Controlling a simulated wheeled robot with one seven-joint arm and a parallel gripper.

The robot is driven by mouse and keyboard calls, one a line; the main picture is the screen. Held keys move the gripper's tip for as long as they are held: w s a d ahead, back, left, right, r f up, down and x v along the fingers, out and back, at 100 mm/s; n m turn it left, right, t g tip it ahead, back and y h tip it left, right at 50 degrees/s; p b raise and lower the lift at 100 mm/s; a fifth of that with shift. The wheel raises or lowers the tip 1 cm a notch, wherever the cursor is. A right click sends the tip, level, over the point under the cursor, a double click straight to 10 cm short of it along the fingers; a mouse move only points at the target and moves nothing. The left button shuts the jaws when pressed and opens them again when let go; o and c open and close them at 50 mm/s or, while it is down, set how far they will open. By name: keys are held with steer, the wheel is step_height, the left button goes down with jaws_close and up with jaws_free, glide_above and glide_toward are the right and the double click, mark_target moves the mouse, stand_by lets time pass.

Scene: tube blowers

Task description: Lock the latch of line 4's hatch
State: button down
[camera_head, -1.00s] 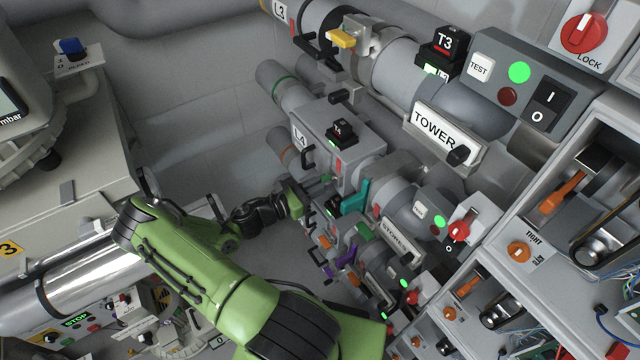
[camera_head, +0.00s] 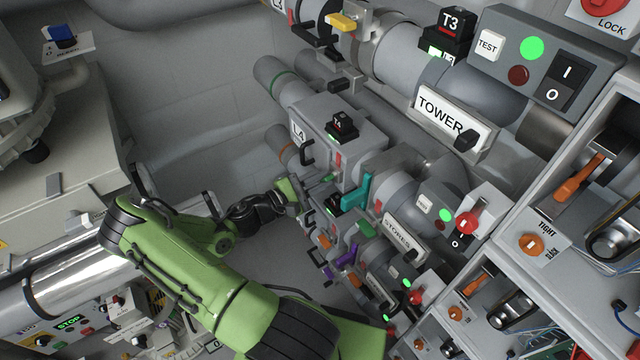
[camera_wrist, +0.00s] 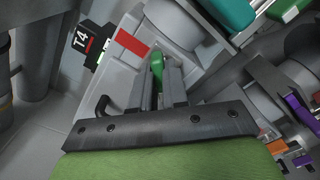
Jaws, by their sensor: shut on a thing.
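Line 4's grey housing (camera_head: 342,122) carries an L4 label (camera_head: 298,132), a black T4 box (camera_head: 342,122) and a black hatch handle (camera_head: 306,152). In the wrist view the T4 box (camera_wrist: 88,44) is upper left, beside a red strip (camera_wrist: 131,44). My gripper (camera_wrist: 160,86) is at the housing's lower side, its narrow fingers shut on a small green lever (camera_wrist: 157,66), which looks like the latch. Its lower part is hidden between the fingers. In the head view my gripper (camera_head: 306,189) is small and partly blends with the fittings, so the contact is unclear there.
A teal lever (camera_head: 356,192) stands close to the right of my gripper. Purple (camera_head: 343,256) and orange levers of lower lines crowd below. The TOWER pipe (camera_head: 447,122) runs above. Open room lies left of the housing.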

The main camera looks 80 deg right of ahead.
steer(key=m+b, duration=0.2)
steer(key=m, duration=0.1)
steer(key=m+b, duration=0.2)
steer(key=m, duration=0.1)
steer(key=m+b, duration=0.2)
steer(key=m, duration=0.1)
steer(key=shift+f+b, duration=0.3)
steer(key=shift+m, duration=0.3)
steer(key=c, duration=1.1)
jaws_free()
steer(key=shift+a, duration=0.1)
steer(key=shift+c, duration=0.2)
steer(key=v, duration=1.5)
steer(key=shift+w+a+p, duration=0.25)
steer(key=shift+p, duration=0.05)
